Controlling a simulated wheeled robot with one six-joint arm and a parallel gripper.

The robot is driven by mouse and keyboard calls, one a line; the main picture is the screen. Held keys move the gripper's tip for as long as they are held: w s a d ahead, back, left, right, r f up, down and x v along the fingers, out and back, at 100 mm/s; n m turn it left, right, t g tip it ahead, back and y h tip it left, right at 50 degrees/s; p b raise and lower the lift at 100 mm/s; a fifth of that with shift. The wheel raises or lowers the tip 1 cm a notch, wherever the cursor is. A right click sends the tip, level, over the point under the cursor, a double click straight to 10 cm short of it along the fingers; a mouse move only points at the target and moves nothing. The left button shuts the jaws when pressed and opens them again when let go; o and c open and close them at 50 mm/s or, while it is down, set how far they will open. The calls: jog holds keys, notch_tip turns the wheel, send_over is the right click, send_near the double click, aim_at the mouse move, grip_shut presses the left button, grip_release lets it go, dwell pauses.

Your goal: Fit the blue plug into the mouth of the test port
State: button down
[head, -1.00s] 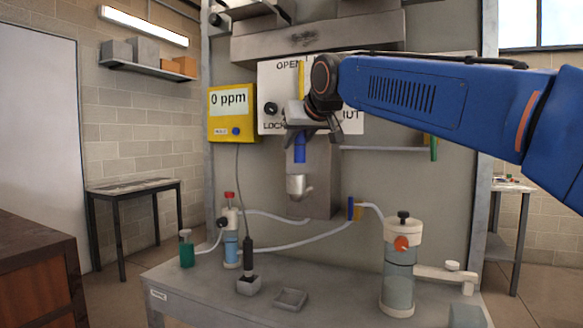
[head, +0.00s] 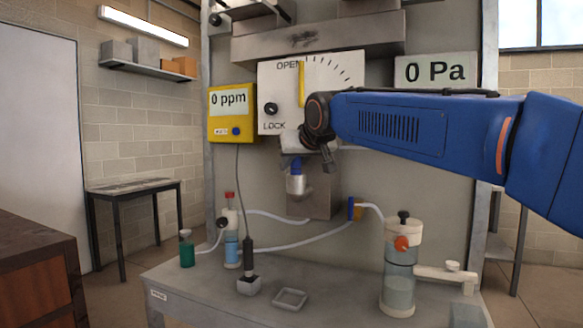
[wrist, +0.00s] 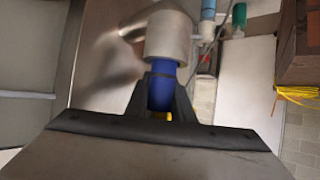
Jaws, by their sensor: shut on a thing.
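The blue plug (head: 295,165) is upright in the head view, its lower end at the top of the metallic, cup-shaped test port (head: 297,186). In the wrist view the plug (wrist: 161,90) lines up with the round grey port (wrist: 171,36) and meets its rim. How deep it sits inside cannot be told. My gripper (wrist: 163,80) is shut on the plug, with dark fingers on both sides of it. In the head view the fingers are mostly hidden at the end of my blue arm, just above the port.
A white panel with a yellow pointer (head: 302,84) stands behind my wrist. A yellow meter (head: 232,114) reads 0 ppm and a display (head: 436,71) reads 0 Pa. The bench (head: 200,290) below holds bottles, hoses, a small tray (head: 290,298) and a clear cylinder (head: 399,285).

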jog(key=shift+f, duration=0.4)
jog(key=c, duration=1.5)
grip_release()
jog(key=shift+f, duration=0.1)
jog(key=shift+c, duration=0.2)
jog(key=shift+s+d+r, duration=0.1)
jog(key=shift+s+r, duration=0.15)
jog(key=shift+r, duration=0.05)
jog(key=v, duration=1.1)
jog(key=shift+s, duration=0.2)
jog(key=shift+d, duration=0.1)
